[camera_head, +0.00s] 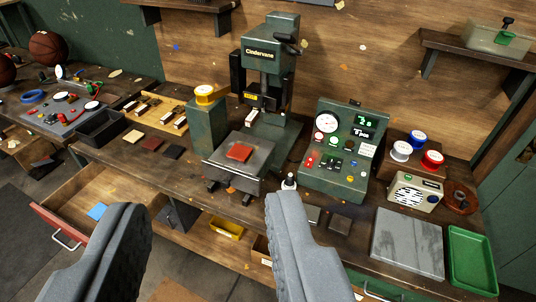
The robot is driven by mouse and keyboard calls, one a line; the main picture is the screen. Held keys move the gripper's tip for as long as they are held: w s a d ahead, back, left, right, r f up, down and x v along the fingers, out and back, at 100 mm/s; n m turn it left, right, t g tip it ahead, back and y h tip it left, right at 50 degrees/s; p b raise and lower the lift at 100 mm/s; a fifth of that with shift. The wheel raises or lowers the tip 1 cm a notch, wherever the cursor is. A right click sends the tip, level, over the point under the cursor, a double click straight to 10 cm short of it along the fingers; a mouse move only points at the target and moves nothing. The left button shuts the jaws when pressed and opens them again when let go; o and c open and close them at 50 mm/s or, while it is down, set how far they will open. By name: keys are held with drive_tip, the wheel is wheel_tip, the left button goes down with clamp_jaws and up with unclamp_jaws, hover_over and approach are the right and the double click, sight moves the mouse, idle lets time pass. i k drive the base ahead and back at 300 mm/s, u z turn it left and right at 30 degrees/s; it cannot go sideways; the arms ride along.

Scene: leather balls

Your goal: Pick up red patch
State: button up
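A small flat red patch (240,153) lies on the grey metal plate (262,146) of the green press (270,60) in the middle of the bench. A darker red-brown patch (153,143) lies on the wooden bench top to the left, between a tan patch (133,136) and a near-black patch (173,152). My gripper (207,207) is open and empty, its two grey fingers wide apart in the foreground. The fingers appear nearer to me than the bench, and the red patch shows beyond the gap between them.
A green control box (340,150) stands right of the press. A radio (415,193), a grey slab (408,243) and a green tray (471,262) are farther right. An open drawer (75,200) with a blue patch (97,211) juts out at lower left.

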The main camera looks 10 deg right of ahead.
sight(239, 152)
drive_tip(key=z, duration=0.1)
drive_tip(key=i, duration=1)
drive_tip(key=u, duration=0.9)
drive_tip(key=k, duration=0.85)
drive_tip(key=z, duration=0.65)
drive_tip(key=i, duration=1)
drive_tip(key=u, duration=0.05)
